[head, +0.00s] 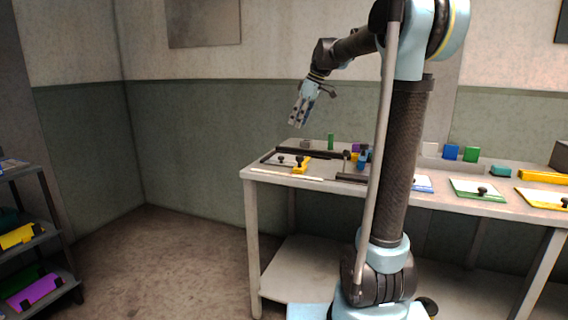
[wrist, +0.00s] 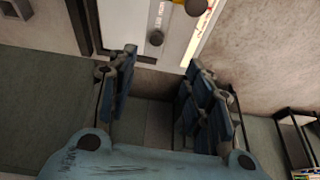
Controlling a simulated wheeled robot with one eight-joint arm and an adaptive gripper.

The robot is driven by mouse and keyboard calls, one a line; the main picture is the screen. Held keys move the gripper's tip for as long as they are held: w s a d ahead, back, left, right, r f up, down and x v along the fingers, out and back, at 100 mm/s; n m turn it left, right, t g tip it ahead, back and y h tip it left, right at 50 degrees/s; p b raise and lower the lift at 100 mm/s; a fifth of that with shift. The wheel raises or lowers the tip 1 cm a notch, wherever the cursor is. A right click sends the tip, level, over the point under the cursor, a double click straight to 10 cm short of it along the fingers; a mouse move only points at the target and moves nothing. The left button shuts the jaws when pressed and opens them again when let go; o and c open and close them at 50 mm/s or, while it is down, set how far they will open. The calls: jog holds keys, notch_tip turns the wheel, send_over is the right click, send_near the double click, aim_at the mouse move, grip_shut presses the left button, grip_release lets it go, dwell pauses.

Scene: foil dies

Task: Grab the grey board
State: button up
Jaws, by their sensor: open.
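A pale grey board (head: 272,160) with a dark knob lies flat at the left end of the long table, against a dark frame. It also shows at the top of the wrist view (wrist: 131,22), with small lettering and a round knob, partly cut off by the picture edge. My gripper (head: 298,124) is raised in the air above the table's left end, fingers pointing down. In the wrist view its fingers (wrist: 158,75) are spread with nothing between them. The board is apart from the fingers, beyond their tips.
A yellow piece (head: 301,166) with a dark knob sits right beside the board. The dark frame (head: 320,152) runs behind it. Green-edged (head: 465,185) and yellow-edged (head: 535,196) boards lie farther right on the table. A dark shelf (head: 42,238) stands at far left. The floor between is clear.

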send_near(282, 159)
jog(key=x, duration=0.2)
jog(key=w+x, duration=0.1)
jog(key=x, duration=0.5)
jog(key=shift+w+a, duration=0.3)
jog(key=shift+w, duration=0.1)
grip_shut()
